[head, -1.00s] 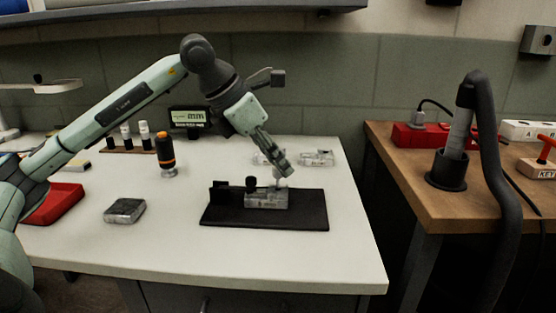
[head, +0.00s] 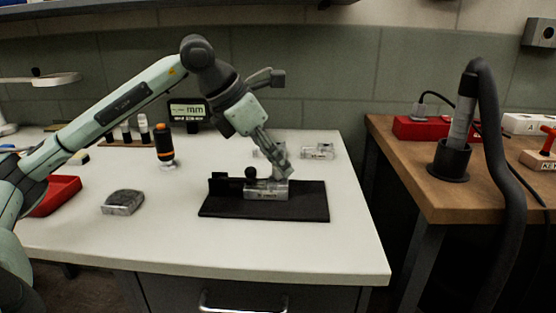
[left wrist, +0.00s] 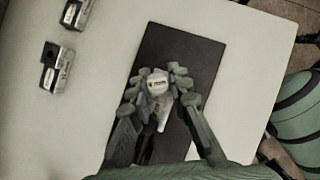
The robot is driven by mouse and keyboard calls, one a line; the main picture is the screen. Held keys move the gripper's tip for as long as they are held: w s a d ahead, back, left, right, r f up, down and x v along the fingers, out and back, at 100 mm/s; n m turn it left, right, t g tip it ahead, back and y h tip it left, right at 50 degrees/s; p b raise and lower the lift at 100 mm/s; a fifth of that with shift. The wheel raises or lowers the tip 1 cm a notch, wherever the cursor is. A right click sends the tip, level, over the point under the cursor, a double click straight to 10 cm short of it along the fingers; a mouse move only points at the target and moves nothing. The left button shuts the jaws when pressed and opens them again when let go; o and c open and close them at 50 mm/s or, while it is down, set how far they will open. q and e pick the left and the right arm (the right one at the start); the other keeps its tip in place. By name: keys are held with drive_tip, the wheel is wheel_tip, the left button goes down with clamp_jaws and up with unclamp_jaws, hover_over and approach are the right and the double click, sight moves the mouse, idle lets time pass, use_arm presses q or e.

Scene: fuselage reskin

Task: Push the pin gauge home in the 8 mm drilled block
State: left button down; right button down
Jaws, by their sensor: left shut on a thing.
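A grey metal block (head: 262,194) stands on a black mat (head: 225,208), in a dark fixture with a round black knob (head: 250,173). My left gripper (head: 282,172) is right above the block's right end, pointing down. In the left wrist view its fingers (left wrist: 160,88) are shut on both sides of a pin gauge, whose pale round top with small lettering (left wrist: 157,83) shows between them. The pin's lower part and the hole are hidden, so I cannot tell how deep it sits. My right gripper is in neither view.
Other metal blocks (head: 318,151) lie behind the mat. A grey object (head: 123,202), a red tray (head: 55,195) and a black-and-orange cylinder (head: 165,147) stand at left. A display reading mm (head: 188,112) is at the back. The table's front right is clear.

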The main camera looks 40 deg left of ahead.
use_arm(q)
drive_tip(key=shift+f+b, duration=0.3)
drive_tip(key=shift+f, duration=0.1)
drive_tip(key=c, duration=1.3)
unclamp_jaws()
drive_tip(key=shift+r, duration=0.1)
drive_tip(key=shift+c, duration=0.2)
drive_tip(key=shift+p+v, duration=0.45)
drive_tip(key=shift+v, duration=2.05)
